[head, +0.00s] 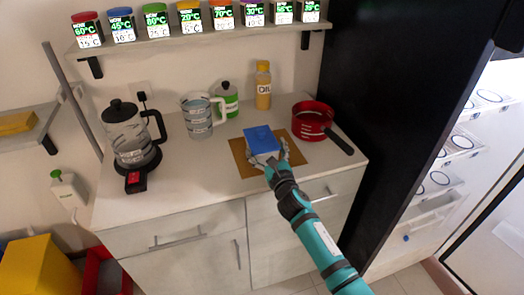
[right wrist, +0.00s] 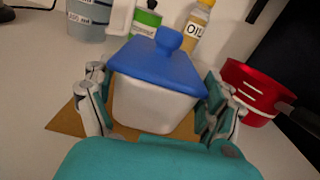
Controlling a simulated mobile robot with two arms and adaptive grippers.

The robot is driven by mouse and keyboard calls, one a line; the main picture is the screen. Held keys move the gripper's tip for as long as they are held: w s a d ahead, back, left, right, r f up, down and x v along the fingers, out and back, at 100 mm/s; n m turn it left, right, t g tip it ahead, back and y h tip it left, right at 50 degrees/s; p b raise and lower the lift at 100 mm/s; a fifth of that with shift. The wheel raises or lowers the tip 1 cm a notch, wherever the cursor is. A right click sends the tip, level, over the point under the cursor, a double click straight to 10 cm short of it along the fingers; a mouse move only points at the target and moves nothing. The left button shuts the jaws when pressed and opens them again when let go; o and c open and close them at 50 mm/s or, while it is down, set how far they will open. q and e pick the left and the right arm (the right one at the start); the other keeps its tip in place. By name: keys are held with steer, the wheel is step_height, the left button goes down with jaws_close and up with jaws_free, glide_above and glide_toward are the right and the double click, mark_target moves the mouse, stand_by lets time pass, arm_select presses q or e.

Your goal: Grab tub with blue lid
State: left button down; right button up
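The tub (right wrist: 150,106) is white with a blue lid (head: 262,140) that has a round knob. It sits upright on a brown mat (head: 239,160) on the counter. In the right wrist view the blue lid (right wrist: 155,63) faces me. My right gripper (head: 278,160) is at the tub's near side. In the right wrist view its fingers (right wrist: 157,106) stand spread on either side of the tub, very close to its walls. I cannot tell whether they touch it. My left gripper is not in view.
A red pan (head: 312,118) stands right of the tub, its dark handle pointing toward the front right. Behind are an oil bottle (head: 263,88), a green-white bottle (head: 227,100) and a measuring jug (head: 197,118). A black-lidded kettle (head: 127,135) stands left.

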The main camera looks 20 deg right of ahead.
steer(key=c, duration=0.9)
steer(key=shift+o, duration=0.2)
steer(key=shift+r, duration=0.1)
